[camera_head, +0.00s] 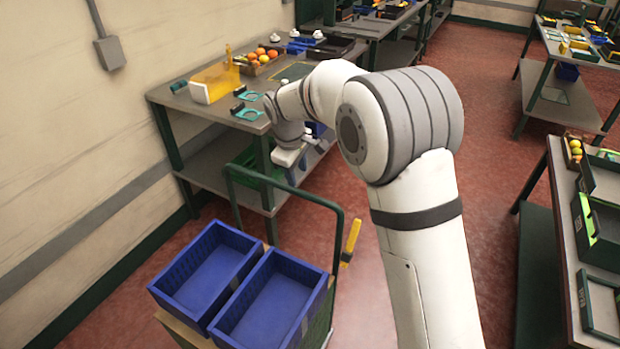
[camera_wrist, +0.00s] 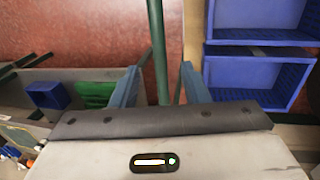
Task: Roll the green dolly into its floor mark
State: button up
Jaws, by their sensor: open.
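The green dolly's handle (camera_head: 285,189) is a tall tube frame at lower centre in the head view. Its deck (camera_head: 180,328) carries two blue crates (camera_head: 208,275). My gripper (camera_head: 290,172) hangs over the handle's top bar, fingers pointing down. In the wrist view my gripper (camera_wrist: 162,85) is open, with a green handle bar (camera_wrist: 157,45) running between the two fingers. I cannot tell whether either finger touches the bar. The blue crates are at upper right in the wrist view (camera_wrist: 245,75). I see no floor mark in either view.
Another bench (camera_head: 560,190) stands at right. Red floor (camera_head: 480,130) is open between them. A yellow object (camera_head: 351,240) sits beside the handle.

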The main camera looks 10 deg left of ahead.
aim_at(301, 191)
jog(key=f, duration=0.2)
jog(key=w+f, duration=0.1)
jog(key=f, duration=0.2)
jog(key=w+f+p, duration=0.1)
jog(key=f, duration=0.2)
jog(key=shift+d, duration=0.35)
jog(key=shift+r, duration=0.1)
jog(key=shift+c, duration=0.3)
jog(key=shift+r, duration=0.1)
grip_shut()
